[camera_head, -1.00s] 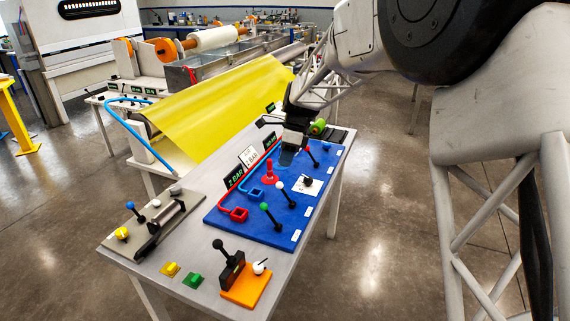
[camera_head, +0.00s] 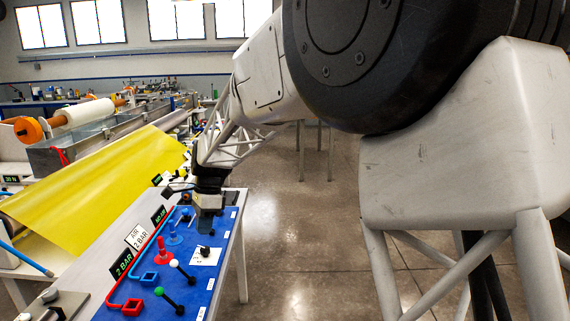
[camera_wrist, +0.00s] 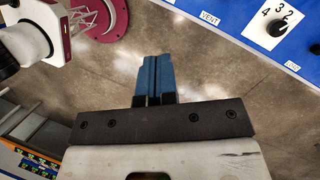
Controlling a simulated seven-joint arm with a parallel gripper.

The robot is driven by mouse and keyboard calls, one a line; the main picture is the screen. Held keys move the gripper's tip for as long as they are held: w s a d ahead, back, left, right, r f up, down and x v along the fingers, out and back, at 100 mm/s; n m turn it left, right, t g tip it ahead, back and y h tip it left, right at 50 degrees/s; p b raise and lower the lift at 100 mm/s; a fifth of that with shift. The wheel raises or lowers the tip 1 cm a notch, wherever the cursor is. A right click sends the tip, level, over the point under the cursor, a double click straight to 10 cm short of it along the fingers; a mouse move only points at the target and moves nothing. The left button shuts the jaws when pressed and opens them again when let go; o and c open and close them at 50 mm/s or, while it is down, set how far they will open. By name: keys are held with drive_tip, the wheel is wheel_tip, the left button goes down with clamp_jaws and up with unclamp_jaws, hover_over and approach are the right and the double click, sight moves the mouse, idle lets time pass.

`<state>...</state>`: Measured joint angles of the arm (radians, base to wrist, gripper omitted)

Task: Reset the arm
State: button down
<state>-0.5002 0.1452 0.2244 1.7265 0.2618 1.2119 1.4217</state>
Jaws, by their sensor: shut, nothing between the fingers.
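My gripper (camera_head: 208,208) hangs over the far part of the blue control panel (camera_head: 185,265) in the head view, beyond the white dial plate (camera_head: 205,256). Its fingertips are hard to make out there. In the wrist view its two blue fingers (camera_wrist: 154,78) are shut together with nothing between them. The floor (camera_wrist: 170,35) shows behind the fingers, and the panel's edge with the dial (camera_wrist: 277,29) is at the upper right. My gripper hides part of the panel's far end; I cannot tell whether it touches anything there.
Green-topped (camera_head: 161,292) and white-topped (camera_head: 174,263) levers, a red plunger (camera_head: 162,250) and a blue one (camera_head: 174,233) stand on the panel. A yellow sheet (camera_head: 95,190) slopes down at left. Open floor (camera_head: 300,240) lies right of the table.

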drive_tip(key=s+d+r+n+t, duration=0.1)
drive_tip(key=s+d+r+n, duration=0.1)
drive_tip(key=s+d, duration=0.5)
drive_tip(key=s+d+r+n+t, duration=0.1)
drive_tip(key=s+d+r+n, duration=0.15)
drive_tip(key=d, duration=0.85)
drive_tip(key=s+d+r+n+t, duration=0.1)
drive_tip(key=s+d+r+n, duration=0.1)
drive_tip(key=s+d, duration=0.55)
drive_tip(key=s+d+f+n+t+h, duration=0.1)
drive_tip(key=s+d+f+n, duration=0.1)
drive_tip(key=s+d, duration=0.5)
drive_tip(key=s+d+f+n+t, duration=0.1)
drive_tip(key=s+d+f+n, duration=0.1)
drive_tip(key=s+d, duration=0.6)
drive_tip(key=s+n, duration=0.1)
drive_tip(key=s, duration=0.1)
drive_tip(key=shift+s+t+h, duration=0.3)
drive_tip(key=shift+s+h, duration=0.05)
drive_tip(key=shift+h, duration=0.05)
